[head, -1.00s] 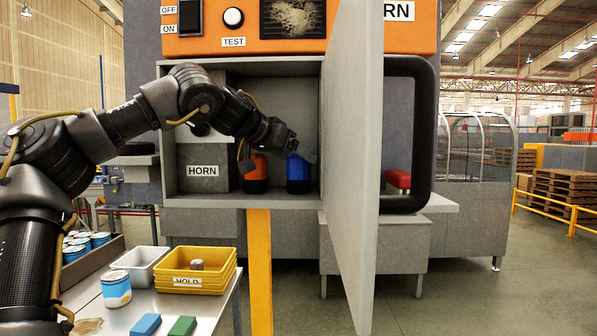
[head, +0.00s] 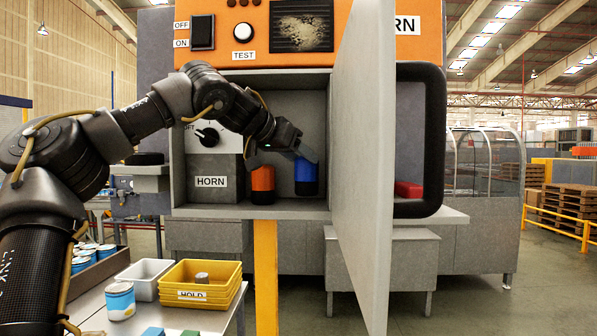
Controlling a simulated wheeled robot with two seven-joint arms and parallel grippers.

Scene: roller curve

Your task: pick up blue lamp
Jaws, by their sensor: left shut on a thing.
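The blue lamp (head: 306,178) stands upright on the floor of the open grey cabinet, on a dark base. My left gripper (head: 308,156) reaches into the cabinet from the left and is shut on the top of the blue lamp. The fingers partly cover the lamp's top. An orange lamp (head: 262,182) stands just left of the blue lamp, apart from it. My right gripper is not in view.
The cabinet door (head: 362,165) stands open close to the right of the lamp. A grey HORN box (head: 211,166) with a dial is at the cabinet's left. Below left, a table holds yellow trays (head: 203,280), a white bin (head: 143,276) and a can (head: 120,301).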

